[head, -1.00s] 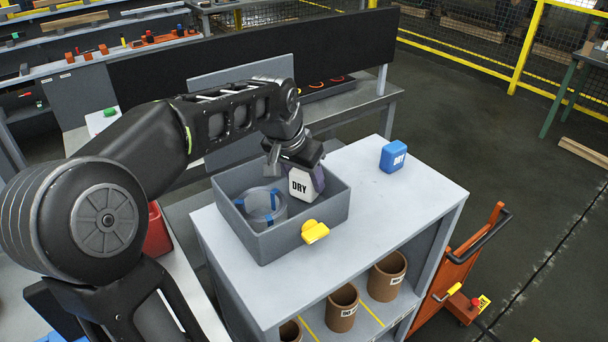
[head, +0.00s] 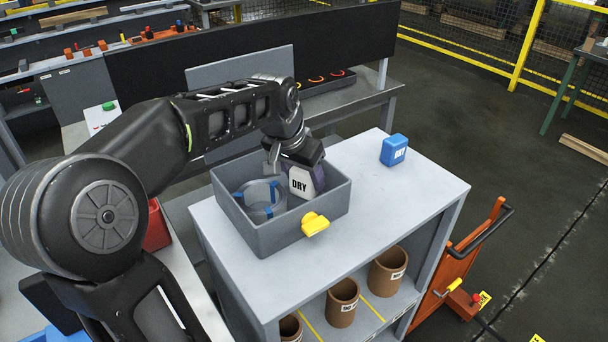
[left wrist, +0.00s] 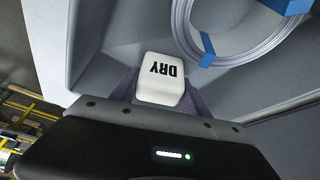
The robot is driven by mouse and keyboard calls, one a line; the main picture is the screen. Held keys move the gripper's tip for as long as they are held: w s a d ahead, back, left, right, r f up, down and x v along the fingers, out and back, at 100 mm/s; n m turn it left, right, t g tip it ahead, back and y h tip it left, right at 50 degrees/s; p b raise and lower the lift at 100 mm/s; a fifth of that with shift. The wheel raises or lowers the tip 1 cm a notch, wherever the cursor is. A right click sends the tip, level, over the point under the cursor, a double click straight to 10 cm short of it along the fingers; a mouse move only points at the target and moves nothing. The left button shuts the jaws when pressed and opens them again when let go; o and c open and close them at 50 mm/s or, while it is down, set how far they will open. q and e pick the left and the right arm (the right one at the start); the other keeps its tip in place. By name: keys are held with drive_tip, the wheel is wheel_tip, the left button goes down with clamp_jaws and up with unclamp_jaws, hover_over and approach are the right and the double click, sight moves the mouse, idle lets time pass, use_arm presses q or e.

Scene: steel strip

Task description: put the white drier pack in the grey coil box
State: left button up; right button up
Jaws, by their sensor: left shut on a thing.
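The white drier pack (head: 302,183), marked DRY, is held in my left gripper (head: 308,172). The gripper is shut on it, inside the right part of the grey coil box (head: 281,237). The left wrist view shows the pack (left wrist: 161,80) between the fingers (left wrist: 160,92), beside the coil (left wrist: 236,35). I cannot tell whether the pack touches the box floor. A ring-shaped coil with blue straps (head: 262,202) lies in the left part of the box. My right gripper is not in view.
A blue pack marked DRY (head: 394,150) stands on the grey tabletop (head: 383,194) to the right of the box. Brown tubes (head: 342,302) stand on the shelf below. An orange trolley (head: 468,262) is at the right.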

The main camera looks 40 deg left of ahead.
use_arm(q)
drive_tip(key=o, duration=1.5)
drive_tip(key=shift+v, duration=3.9)
